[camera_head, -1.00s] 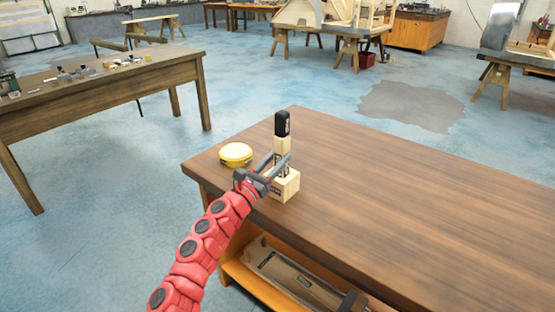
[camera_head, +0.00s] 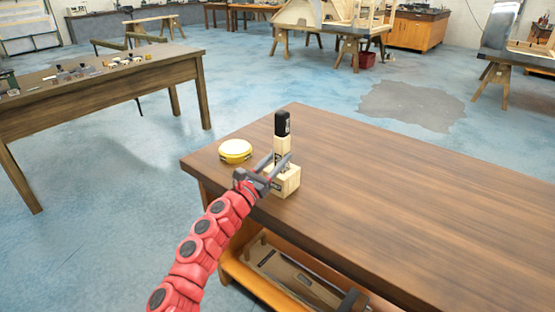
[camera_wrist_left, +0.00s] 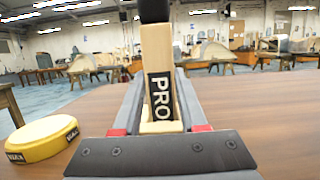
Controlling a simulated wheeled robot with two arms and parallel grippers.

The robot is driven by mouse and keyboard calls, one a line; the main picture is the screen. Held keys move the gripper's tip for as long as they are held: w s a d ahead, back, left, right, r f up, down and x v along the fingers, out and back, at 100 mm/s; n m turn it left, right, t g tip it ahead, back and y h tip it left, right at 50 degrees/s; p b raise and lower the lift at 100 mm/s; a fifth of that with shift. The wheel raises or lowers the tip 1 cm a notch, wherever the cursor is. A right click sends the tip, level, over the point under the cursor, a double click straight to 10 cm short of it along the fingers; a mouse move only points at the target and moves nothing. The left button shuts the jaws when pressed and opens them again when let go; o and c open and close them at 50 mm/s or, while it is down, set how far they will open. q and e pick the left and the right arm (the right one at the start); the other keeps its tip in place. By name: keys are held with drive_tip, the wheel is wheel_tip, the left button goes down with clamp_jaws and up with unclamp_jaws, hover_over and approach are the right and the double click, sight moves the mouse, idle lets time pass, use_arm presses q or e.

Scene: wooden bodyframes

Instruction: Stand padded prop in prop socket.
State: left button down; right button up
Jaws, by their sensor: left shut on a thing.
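The padded prop (camera_head: 282,136) is a pale wooden post with a black padded top. It stands upright at the left part of the brown table. Its lower end is at the pale wooden prop socket (camera_head: 287,184), a block on the table top; how deep it sits is hidden by my fingers. My left gripper (camera_head: 276,166) is shut on the prop just above the block. In the left wrist view the prop (camera_wrist_left: 158,60) stands between the fingers, with a black "PRO" label facing me. My right gripper is not in view.
A round yellow tin (camera_head: 235,151) lies left of the prop, close to my left gripper. The brown table (camera_head: 400,210) is clear to the right. An orange shelf below holds a long case (camera_head: 295,280). Another wooden table (camera_head: 110,88) with small items stands at the left.

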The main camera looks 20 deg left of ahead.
use_arm(q)
drive_tip(key=shift+f+b, duration=0.3)
drive_tip(key=shift+c, duration=1.8)
unclamp_jaws()
drive_tip(key=shift+s+a+f, duration=0.25)
drive_tip(key=shift+s, duration=0.35)
drive_tip(key=b+v, duration=0.1)
drive_tip(key=v, duration=1.5)
drive_tip(key=shift+s+r, duration=0.1)
